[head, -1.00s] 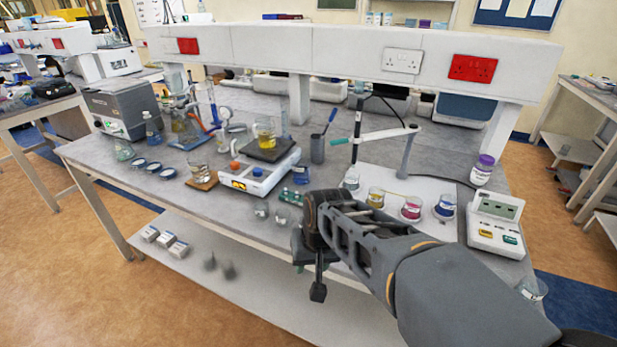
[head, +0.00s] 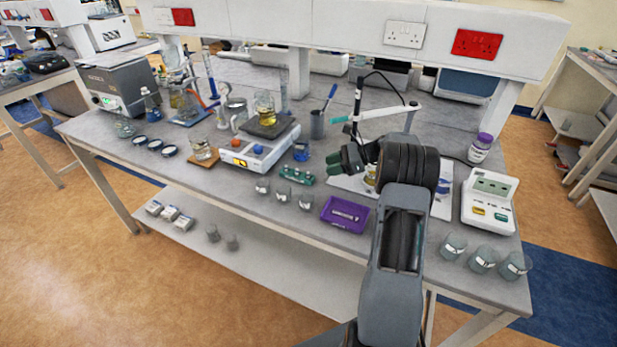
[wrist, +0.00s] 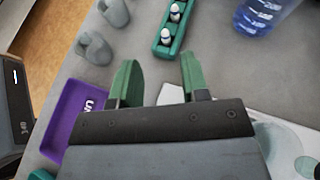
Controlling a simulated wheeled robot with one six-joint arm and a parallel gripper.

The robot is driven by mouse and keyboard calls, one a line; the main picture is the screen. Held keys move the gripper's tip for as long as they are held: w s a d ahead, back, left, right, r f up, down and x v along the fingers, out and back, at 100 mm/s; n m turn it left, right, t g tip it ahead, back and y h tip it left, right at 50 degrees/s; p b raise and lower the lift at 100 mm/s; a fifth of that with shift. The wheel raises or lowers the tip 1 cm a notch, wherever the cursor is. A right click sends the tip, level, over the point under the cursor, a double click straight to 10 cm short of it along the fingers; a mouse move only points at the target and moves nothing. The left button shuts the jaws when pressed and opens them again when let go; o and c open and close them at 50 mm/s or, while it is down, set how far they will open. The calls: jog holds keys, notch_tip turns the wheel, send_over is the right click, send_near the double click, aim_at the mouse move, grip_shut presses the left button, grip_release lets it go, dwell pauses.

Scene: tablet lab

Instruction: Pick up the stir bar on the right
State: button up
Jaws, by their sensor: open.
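A green rack (head: 297,175) lies on the bench front, left of my gripper (head: 335,168) in the head view. In the wrist view the rack (wrist: 172,32) lies ahead of the open green fingers of my gripper (wrist: 157,78). Small white upright pieces, seemingly the stir bars, stand in it. The one nearest my gripper (wrist: 168,36) appears to be the right one; another (wrist: 175,12) stands behind it. The rack's far end is cut off. The space between the fingers is empty, and the fingertips are short of the rack.
A purple tray (head: 345,214) lies in front of my gripper, and shows beside the left finger in the wrist view (wrist: 68,122). Small grey beakers (head: 283,195) stand along the front edge. A balance (head: 258,150) sits farther left.

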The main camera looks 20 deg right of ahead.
aim_at(313, 177)
jog(key=shift+w+d+f, duration=0.15)
jog(key=shift+d+f, duration=0.05)
jog(key=shift+w+a+f+m, duration=0.15)
jog(key=shift+m, duration=0.15)
jog(key=shift+p+x, duration=0.9)
jog(key=shift+x, duration=2.45)
jog(key=shift+c, duration=0.3)
grip_shut()
